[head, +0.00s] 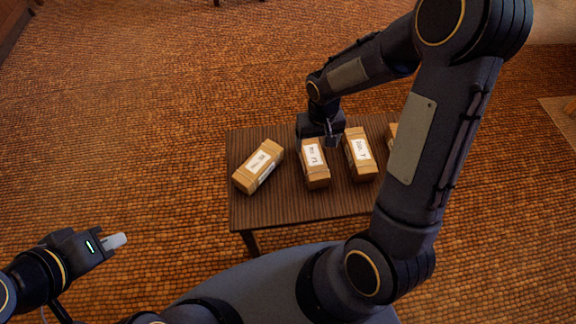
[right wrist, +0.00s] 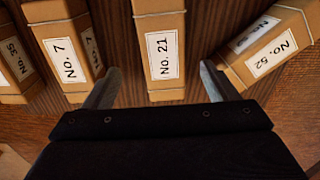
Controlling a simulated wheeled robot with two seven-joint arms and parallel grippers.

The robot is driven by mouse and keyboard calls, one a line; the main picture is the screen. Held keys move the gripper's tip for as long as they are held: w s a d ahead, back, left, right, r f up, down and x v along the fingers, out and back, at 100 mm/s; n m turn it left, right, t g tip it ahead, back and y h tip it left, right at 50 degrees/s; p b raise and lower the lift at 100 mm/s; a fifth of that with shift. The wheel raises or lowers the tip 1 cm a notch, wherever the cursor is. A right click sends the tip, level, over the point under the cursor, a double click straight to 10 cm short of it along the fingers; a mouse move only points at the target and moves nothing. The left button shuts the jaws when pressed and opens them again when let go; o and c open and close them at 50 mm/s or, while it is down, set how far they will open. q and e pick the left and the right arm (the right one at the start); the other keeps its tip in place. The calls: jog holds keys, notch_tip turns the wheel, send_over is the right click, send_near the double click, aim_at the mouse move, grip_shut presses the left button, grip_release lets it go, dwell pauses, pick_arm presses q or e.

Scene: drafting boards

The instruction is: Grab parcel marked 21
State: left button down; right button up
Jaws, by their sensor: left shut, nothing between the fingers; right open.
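The parcel marked No. 21 (right wrist: 161,87) is a brown box with a white label, in the middle of the right wrist view. In the head view it is the second parcel from the left (head: 316,181) on the table. My right gripper (head: 331,138) is open and empty at its far end. In the right wrist view the fingers (right wrist: 161,72) appear on either side of parcel 21, with gaps to both sides. I cannot tell how far above it they are. My left gripper (head: 117,241) is shut and empty, off the table at lower left.
The parcel marked No. 7 (right wrist: 68,58) and the parcel marked No. 52 (right wrist: 272,45) flank parcel 21. The parcel marked No. 35 (right wrist: 15,60) lies beyond No. 7, partly hidden by my arm in the head view. The dark table's (head: 290,208) front strip is bare.

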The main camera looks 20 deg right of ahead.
aim_at(313, 155)
jog(key=shift+w+a+f, duration=0.2)
jog(key=shift+w+f, duration=0.05)
jog(key=shift+f, duration=0.9)
notch_tip(313, 155, down, 7)
jog(key=b, duration=0.3)
jog(key=shift+r, duration=0.25)
jog(key=c, duration=1.4)
jog(key=shift+o, duration=0.2)
